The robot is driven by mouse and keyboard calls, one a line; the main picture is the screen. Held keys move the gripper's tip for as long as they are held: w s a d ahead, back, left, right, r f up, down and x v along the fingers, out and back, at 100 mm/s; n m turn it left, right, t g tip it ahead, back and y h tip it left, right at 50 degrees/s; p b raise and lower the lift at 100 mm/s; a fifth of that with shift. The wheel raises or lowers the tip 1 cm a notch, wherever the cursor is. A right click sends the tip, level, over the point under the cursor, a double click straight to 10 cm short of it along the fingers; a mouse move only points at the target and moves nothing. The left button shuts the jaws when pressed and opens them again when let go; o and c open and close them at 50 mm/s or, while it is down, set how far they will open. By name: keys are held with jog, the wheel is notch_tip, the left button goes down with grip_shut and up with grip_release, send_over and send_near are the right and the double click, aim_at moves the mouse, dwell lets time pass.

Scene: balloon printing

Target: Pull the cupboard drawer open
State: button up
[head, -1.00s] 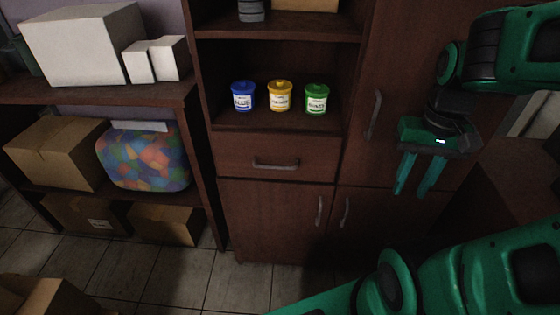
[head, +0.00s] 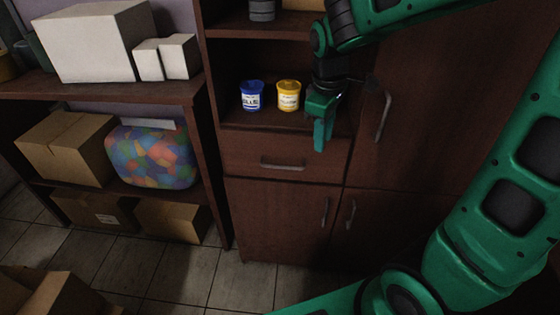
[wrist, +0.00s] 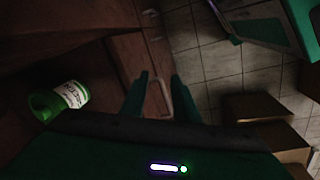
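The closed cupboard drawer (head: 250,152) sits below the open shelf with the tubs, and its curved grey handle (head: 283,166) is on its front. My gripper (head: 321,148) is in front of the drawer's upper right part, up and to the right of the handle in the head view. In the wrist view my gripper (wrist: 160,88) has its two fingers apart with nothing held. The handle (wrist: 157,100) appears between the fingers there, beyond them; the gap to it cannot be judged.
A blue tub (head: 252,96) and a yellow tub (head: 288,95) stand on the shelf above. A green tub (wrist: 62,99) shows in the wrist view. Cupboard doors lie below and right. Shelves with boxes (head: 66,148) stand left; the floor (head: 190,268) in front is partly free.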

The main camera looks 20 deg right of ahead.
aim_at(281, 167)
jog(key=w+a+f+n, duration=0.2)
jog(key=w+a+n, duration=0.3)
jog(key=a, duration=0.5)
jog(key=shift+t, duration=0.3)
jog(key=x, duration=1)
jog(key=shift+w+d+f, duration=0.2)
jog(key=shift+w+f, duration=0.05)
jog(key=shift+f, duration=0.1)
jog(key=shift+c, duration=0.3)
grip_shut()
